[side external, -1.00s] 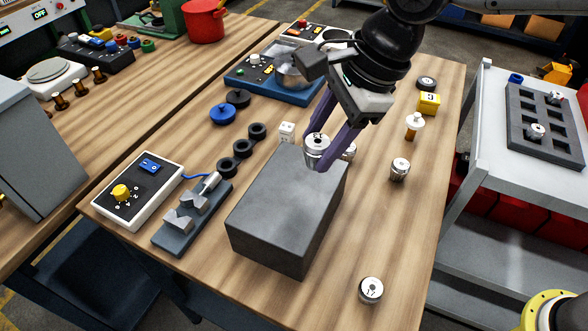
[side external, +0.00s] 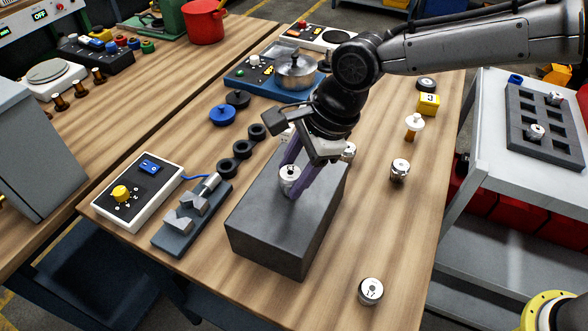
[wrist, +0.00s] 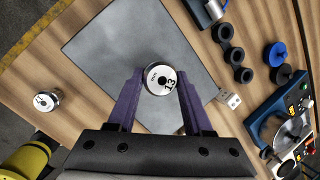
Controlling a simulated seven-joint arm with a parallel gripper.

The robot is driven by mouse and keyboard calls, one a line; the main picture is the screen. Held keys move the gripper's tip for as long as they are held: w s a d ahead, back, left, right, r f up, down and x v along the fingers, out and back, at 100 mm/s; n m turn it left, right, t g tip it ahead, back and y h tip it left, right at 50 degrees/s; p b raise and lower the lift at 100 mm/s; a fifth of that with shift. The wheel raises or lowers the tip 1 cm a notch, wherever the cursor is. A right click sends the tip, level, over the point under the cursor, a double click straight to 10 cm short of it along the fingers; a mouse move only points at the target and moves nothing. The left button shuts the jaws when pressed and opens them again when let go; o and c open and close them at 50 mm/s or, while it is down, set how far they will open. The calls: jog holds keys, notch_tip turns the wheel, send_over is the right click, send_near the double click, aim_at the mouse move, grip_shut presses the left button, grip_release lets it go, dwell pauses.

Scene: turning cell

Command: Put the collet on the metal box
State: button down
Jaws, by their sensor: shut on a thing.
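The collet (side external: 290,174) is a small silver cylinder with a white top. My gripper (side external: 296,180) is shut on it with its purple fingers, over the top of the dark grey metal box (side external: 272,232). In the wrist view the collet (wrist: 160,79) is marked 13 and sits between the fingertips (wrist: 160,88), with the box top (wrist: 105,50) below. I cannot tell whether the collet touches the box top.
Another collet marked 17 (side external: 371,290) stands right of the box. A further collet (side external: 400,169) and a white-topped brass piece (side external: 414,125) stand behind it. Black rings (side external: 242,149) and a fixture with grey blocks (side external: 192,210) are left. A trolley with a rack (side external: 545,125) is right.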

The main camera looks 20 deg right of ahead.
jog(key=shift+c, duration=1.5)
grip_release()
jog(key=shift+f, duration=0.1)
jog(key=v, duration=1.2)
jog(key=shift+d, duration=0.15)
